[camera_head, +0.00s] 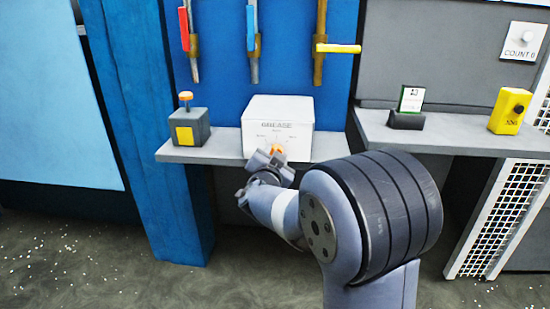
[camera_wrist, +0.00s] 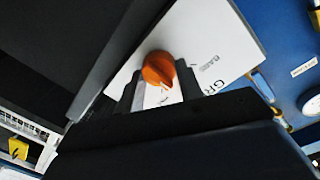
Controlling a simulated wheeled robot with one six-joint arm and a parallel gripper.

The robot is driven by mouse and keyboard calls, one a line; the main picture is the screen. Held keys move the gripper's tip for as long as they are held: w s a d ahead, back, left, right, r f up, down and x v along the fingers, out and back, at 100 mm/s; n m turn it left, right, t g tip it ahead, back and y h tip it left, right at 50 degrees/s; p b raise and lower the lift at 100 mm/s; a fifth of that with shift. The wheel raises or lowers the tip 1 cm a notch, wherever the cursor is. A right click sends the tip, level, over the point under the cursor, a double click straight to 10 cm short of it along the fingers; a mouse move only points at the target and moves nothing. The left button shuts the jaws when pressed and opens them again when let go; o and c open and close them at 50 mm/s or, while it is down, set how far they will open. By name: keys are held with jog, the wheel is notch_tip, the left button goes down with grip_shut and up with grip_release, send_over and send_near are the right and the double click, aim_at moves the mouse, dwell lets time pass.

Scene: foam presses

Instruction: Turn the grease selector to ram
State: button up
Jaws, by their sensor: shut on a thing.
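The grease selector is a white box (camera_head: 283,113) with a sloped face marked GREASE, on a grey shelf in the head view. Its orange knob (camera_head: 277,149) is low on that face, partly hidden by my gripper (camera_head: 268,163). In the wrist view, the white box face (camera_wrist: 222,38) is tilted and partly covered, and the orange knob (camera_wrist: 158,68) sits between my fingers. My gripper (camera_wrist: 157,85) is shut on the knob. The position labels are too small or hidden, so I cannot tell where the knob points.
A grey box with an orange button (camera_head: 186,122) stands left on the shelf (camera_head: 200,154). Red, blue and yellow valve handles (camera_head: 338,48) hang on the blue panel behind. A yellow box (camera_head: 509,110) and a small card holder (camera_head: 407,119) sit on the right shelf.

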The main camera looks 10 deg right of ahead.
dwell(0.4)
jog(key=o, duration=1)
jog(key=p+v, duration=0.1)
jog(key=v, duration=0.9)
jog(key=shift+s+p, duration=0.4)
